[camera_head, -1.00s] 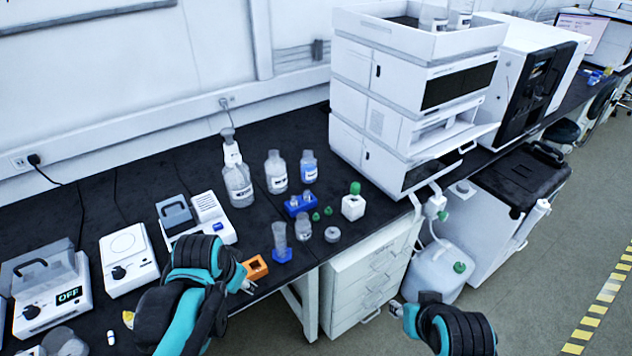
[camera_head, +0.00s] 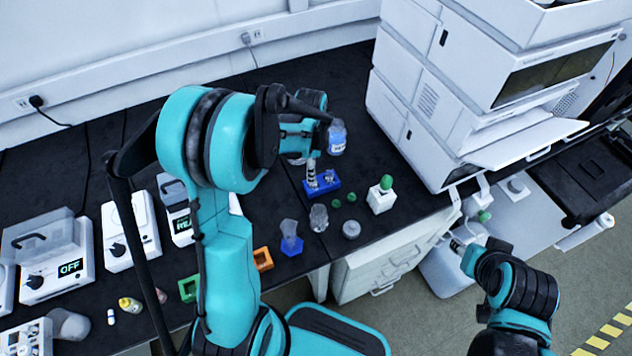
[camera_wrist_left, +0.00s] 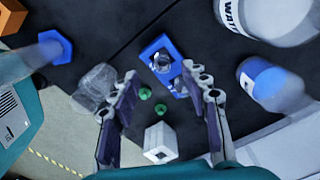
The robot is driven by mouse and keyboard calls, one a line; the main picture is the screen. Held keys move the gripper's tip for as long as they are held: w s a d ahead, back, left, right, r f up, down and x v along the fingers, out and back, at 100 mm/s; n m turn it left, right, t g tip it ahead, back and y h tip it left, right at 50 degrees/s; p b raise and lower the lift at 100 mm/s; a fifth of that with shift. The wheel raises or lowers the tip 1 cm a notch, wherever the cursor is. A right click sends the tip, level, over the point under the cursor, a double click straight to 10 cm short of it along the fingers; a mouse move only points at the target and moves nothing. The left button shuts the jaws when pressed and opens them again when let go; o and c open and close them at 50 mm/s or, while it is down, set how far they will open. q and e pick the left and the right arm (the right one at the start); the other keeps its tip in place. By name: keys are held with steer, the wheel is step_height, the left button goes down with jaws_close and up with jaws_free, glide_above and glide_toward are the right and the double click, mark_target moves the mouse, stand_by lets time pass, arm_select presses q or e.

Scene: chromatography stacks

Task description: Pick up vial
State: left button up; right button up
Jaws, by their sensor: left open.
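A small blue rack (camera_head: 331,185) stands on the black bench; in the left wrist view the rack (camera_wrist_left: 150,47) shows between and beyond my fingers. A clear glass vial (camera_wrist_left: 161,63) sits upright in it, and a second vial (camera_wrist_left: 177,84) shows beside the right-hand finger, partly hidden. My left gripper (camera_head: 311,172) is open and empty, pointing down above the rack; its spread fingers (camera_wrist_left: 162,76) show in the wrist view. In the head view the gripper hides part of the rack. My right gripper (camera_head: 458,246) is off the bench's front edge; its finger gap is too small to judge.
Two green caps (camera_wrist_left: 145,94), a white block with a green top (camera_head: 381,196), a clear beaker (camera_head: 319,218) and a grey round piece (camera_head: 351,229) stand near the rack. A blue-liquid bottle (camera_head: 337,137) stands close behind. The white instrument stack (camera_head: 425,100) rises at right.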

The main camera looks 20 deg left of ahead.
arm_select(q)
steer(key=f, duration=0.1)
steer(key=f+b, duration=0.2)
steer(key=f, duration=0.1)
steer(key=shift+w+d, duration=0.15)
steer(key=shift+w, duration=0.1)
steer(key=shift+f, duration=0.5)
steer(key=shift+c, duration=0.5)
steer(key=shift+r, duration=0.1)
steer(key=c, duration=0.8)
step_height(320, 180, up, 4)
steer(key=shift+p, duration=0.95)
steer(key=s+d+r+p, duration=0.35)
steer(key=d+r, duration=0.35)
steer(key=d, duration=0.4)
steer(key=a+f+n+b, duration=0.1)
steer(key=a+f+n, duration=0.3)
steer(key=n, duration=0.9)
steer(key=shift+a+f+n, duration=0.25)
steer(key=shift+f+n, duration=0.05)
steer(key=shift+f, duration=0.3)
